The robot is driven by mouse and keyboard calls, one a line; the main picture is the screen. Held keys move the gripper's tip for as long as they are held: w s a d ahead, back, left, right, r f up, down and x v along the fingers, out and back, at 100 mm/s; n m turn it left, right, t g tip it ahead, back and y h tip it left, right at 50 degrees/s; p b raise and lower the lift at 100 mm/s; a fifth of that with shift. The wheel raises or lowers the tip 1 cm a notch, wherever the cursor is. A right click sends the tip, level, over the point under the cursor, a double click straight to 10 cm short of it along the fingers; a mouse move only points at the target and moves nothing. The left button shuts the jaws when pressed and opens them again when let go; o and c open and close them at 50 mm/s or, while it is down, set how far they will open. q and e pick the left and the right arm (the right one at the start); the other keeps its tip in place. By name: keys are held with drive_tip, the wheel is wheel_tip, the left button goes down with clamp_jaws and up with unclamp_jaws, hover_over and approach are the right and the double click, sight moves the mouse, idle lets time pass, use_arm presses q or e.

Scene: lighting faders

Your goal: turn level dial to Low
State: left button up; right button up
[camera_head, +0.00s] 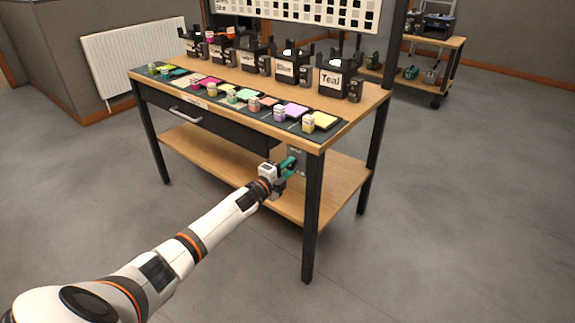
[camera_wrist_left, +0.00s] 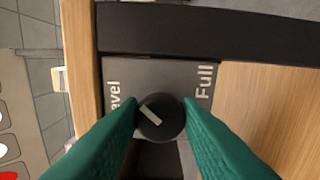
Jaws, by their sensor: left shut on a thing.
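The level dial (camera_wrist_left: 172,122) is a round black knob with a white pointer mark, on a grey panel (camera_wrist_left: 150,72) under the bench top. In the left wrist view the mark lies toward the knob's upper left, near the partly hidden "Level" lettering and away from the word "Full" (camera_wrist_left: 204,82). No "Low" label is visible. My left gripper (camera_wrist_left: 160,115) has its teal fingers shut on the knob, one on each side. In the head view my left gripper (camera_head: 289,165) is at the panel (camera_head: 298,158) and hides the knob. My right gripper is not in view.
The wooden bench (camera_head: 360,107) bears coloured pads, small bottles and black holders, including one marked "Teal" (camera_head: 331,80). A drawer (camera_head: 200,122) is left of the panel. A bench leg (camera_head: 313,215) stands close to the gripper's right. Open floor lies in front.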

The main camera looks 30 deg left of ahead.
use_arm(q)
drive_tip(key=n+p, duration=0.3)
drive_tip(key=n, duration=1.5)
drive_tip(key=shift+a, duration=0.1)
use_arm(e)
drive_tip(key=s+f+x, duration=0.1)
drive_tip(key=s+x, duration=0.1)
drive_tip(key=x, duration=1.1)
use_arm(q)
drive_tip(key=shift+n, duration=0.6)
drive_tip(key=n, duration=0.2)
drive_tip(key=shift+n, duration=0.7)
drive_tip(key=shift+f+n+b, duration=0.1)
drive_tip(key=shift+n+b, duration=2.65)
drive_tip(key=shift+n, duration=3.75)
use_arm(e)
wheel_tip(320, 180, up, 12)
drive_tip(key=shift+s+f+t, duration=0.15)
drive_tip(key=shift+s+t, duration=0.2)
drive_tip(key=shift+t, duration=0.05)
